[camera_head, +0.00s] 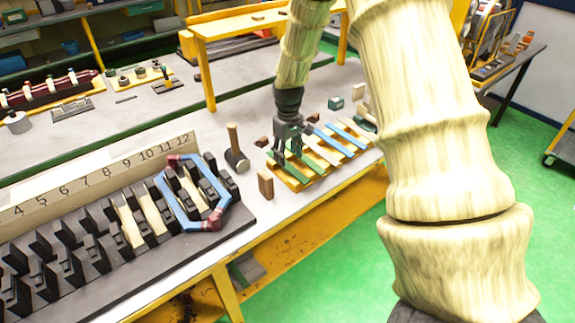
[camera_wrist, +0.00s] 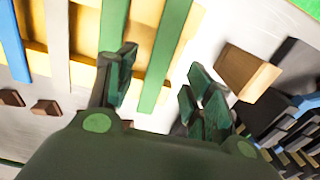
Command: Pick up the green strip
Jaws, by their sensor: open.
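Two green strips lie side by side across a yellow slatted rack. In the head view, one green strip (camera_head: 294,175) is at the near left end of the row and another (camera_head: 314,164) is just beyond it. My gripper (camera_head: 287,152) points down over this end of the rack, its fingers apart. In the wrist view, the end green strip (camera_wrist: 165,55) shows between the directions of my two open fingers (camera_wrist: 165,90). The other green strip (camera_wrist: 113,25) is partly hidden behind the left finger. The gripper holds nothing; its exact height over the strips is unclear.
White and blue strips (camera_head: 344,140) fill the rest of the rack. A wooden block (camera_head: 265,184) and a mallet (camera_head: 236,155) stand left of it. A black slotted stator (camera_head: 90,245) with a blue coil frame (camera_head: 172,197) lies farther left. Small blocks sit behind the rack.

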